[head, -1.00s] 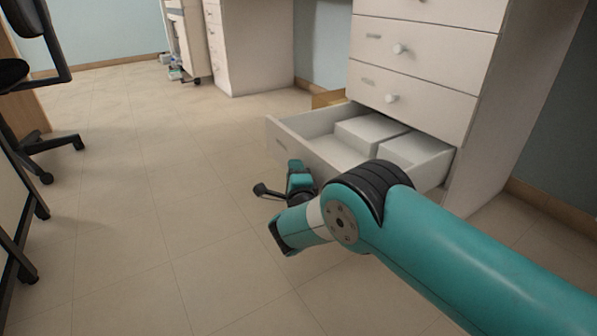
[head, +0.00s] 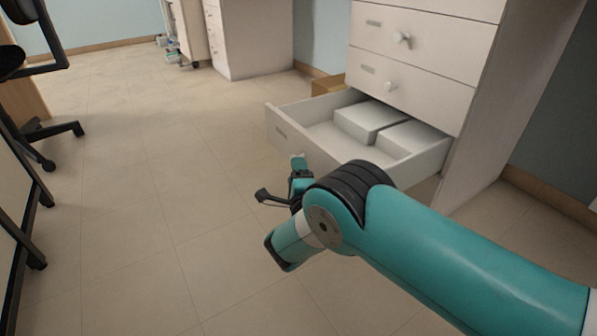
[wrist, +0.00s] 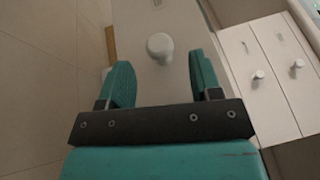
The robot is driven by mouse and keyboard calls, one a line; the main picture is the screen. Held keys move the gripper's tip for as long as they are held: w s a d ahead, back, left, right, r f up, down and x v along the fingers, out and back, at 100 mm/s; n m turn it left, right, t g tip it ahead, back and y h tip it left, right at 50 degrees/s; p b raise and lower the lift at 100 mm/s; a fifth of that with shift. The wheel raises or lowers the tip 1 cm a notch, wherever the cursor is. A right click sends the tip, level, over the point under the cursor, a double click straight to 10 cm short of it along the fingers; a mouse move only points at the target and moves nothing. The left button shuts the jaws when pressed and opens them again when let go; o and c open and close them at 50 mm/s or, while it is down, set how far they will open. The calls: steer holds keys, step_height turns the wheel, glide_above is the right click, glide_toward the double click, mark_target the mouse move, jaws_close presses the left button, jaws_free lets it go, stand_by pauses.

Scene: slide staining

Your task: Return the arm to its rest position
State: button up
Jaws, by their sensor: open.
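My teal arm reaches in from the lower right of the head view, with its wrist in front of the open drawer. My gripper (wrist: 163,82) shows in the wrist view with its two teal fingers spread apart and nothing between them. Beyond the fingers is a pale round knob (wrist: 160,47) on a light front, and I cannot tell how far off it is. In the head view, the fingers are partly hidden behind the wrist.
A white cabinet (head: 428,62) stands at the right with its bottom drawer (head: 283,127) pulled out. Two white boxes (head: 370,122) (head: 412,142) lie in it. A black chair (head: 37,130) stands at the left. The tiled floor (head: 130,170) between is clear.

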steer(key=shift+p+v, duration=0.35)
steer(key=shift+v, duration=0.8)
